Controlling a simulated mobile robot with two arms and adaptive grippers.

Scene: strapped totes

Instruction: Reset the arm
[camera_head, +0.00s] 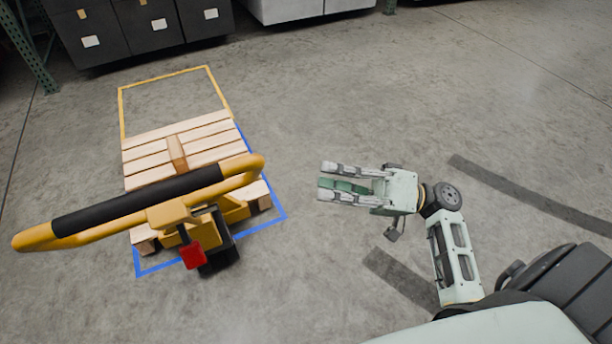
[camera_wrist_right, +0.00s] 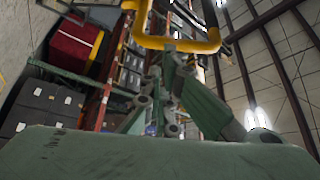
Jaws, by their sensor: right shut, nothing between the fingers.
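My right arm comes in from the lower right of the head view. Its right gripper (camera_head: 326,182) points left over bare floor, shut and empty, touching nothing. It is to the right of a pallet jack and apart from it. My left gripper is in neither view.
A pallet jack with a yellow and black handle (camera_head: 130,205) stands at a wooden pallet (camera_head: 150,150) inside blue and yellow floor lines. Dark totes (camera_head: 95,42) line the back left. The middle floor is clear. The yellow handle (camera_wrist_right: 175,44) tops the right wrist view.

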